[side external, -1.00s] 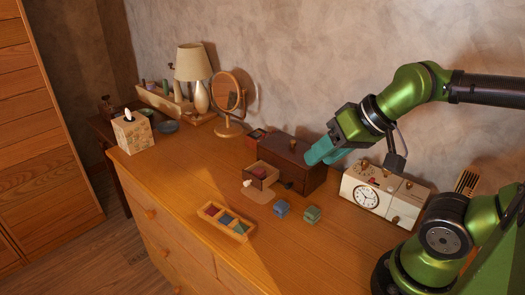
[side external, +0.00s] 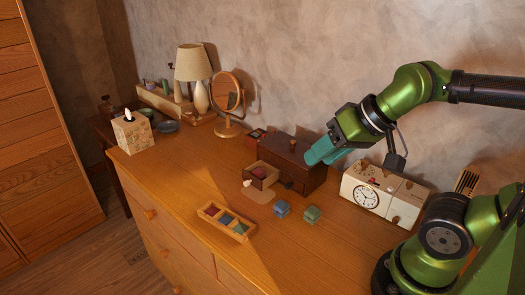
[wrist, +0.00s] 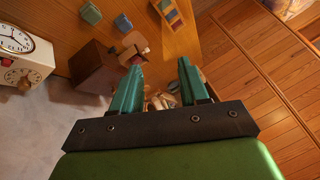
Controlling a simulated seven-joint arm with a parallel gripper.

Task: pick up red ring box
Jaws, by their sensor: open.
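A small dark red box, likely the red ring box (side external: 260,172), sits inside the open drawer (side external: 262,183) of a dark brown wooden box (side external: 300,172) on the dresser. In the wrist view the brown box (wrist: 92,70) and its open drawer (wrist: 134,52) show up and left of my fingers, with a reddish patch inside. My gripper (side external: 319,155) has teal fingers and hangs above the right end of the brown box, to the right of the drawer. In the wrist view my gripper (wrist: 160,66) is open, with nothing between its fingers.
A blue box (side external: 281,208) and a green box (side external: 312,214) stand in front of the brown box. A compartment tray (side external: 226,222) lies near the dresser's front edge. A clock unit (side external: 383,196) stands at right; a round mirror (side external: 228,92) and lamp (side external: 193,62) stand at left.

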